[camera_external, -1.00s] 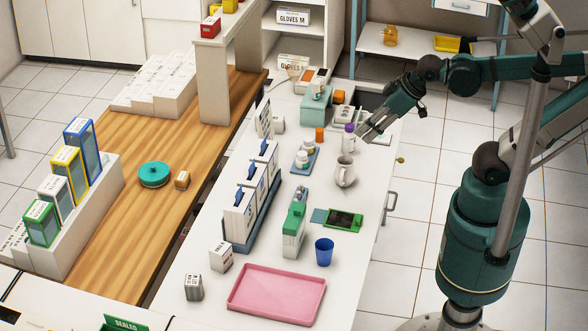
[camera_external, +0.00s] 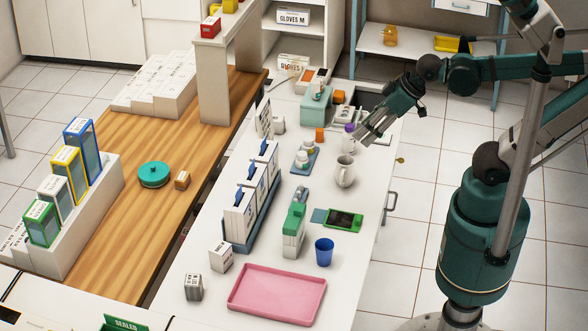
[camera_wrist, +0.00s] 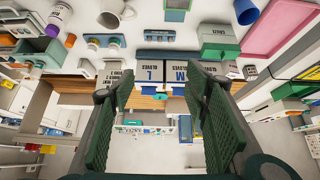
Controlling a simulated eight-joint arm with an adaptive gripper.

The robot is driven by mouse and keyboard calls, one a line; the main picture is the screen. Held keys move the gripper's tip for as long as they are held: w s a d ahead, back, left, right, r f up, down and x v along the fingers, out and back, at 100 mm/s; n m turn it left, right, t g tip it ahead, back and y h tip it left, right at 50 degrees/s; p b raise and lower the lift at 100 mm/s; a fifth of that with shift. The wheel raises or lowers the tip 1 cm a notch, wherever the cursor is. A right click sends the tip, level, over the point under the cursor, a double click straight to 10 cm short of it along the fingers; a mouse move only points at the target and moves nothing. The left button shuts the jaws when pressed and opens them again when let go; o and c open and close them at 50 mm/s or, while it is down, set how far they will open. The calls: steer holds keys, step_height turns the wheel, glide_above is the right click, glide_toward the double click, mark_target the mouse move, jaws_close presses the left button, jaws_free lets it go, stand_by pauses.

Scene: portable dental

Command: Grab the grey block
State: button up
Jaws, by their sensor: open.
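A small grey block (camera_external: 194,287) with dark printing stands on the white counter at the near left, left of the pink tray. A paler white box (camera_external: 221,256) stands just behind it. My gripper (camera_external: 368,134) is open and empty above the far right part of the counter, beside the white mug and well away from the grey block. In the wrist view my two fingers (camera_wrist: 155,78) are spread with nothing between them. That view is upside down, and I cannot surely tell the grey block there.
A pink tray (camera_external: 276,294), a blue cup (camera_external: 324,252), a green-topped box (camera_external: 294,231) and a row of glove boxes (camera_external: 240,217) stand on the counter. A white mug (camera_external: 345,172) and green device (camera_external: 344,219) lie near its right edge.

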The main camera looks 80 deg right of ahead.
steer(key=w+a+r+n+g, duration=0.1)
steer(key=w+a+r+n, duration=0.2)
steer(key=w, duration=0.5)
steer(key=w+a+r+n+g, duration=0.1)
steer(key=w+a+r+n, duration=0.15)
steer(key=w+a, duration=0.4)
steer(key=n+g+p, duration=0.1)
steer(key=n+g, duration=0.4)
steer(key=n, duration=1)
glide_above(192, 279)
steer(key=f, duration=2.7)
steer(key=shift+d+f, duration=0.1)
steer(key=shift+d, duration=0.15)
steer(key=shift+a+f, duration=0.35)
steer(key=shift+f, duration=0.05)
steer(key=shift+f, duration=0.1)
steer(key=shift+f, duration=1.2)
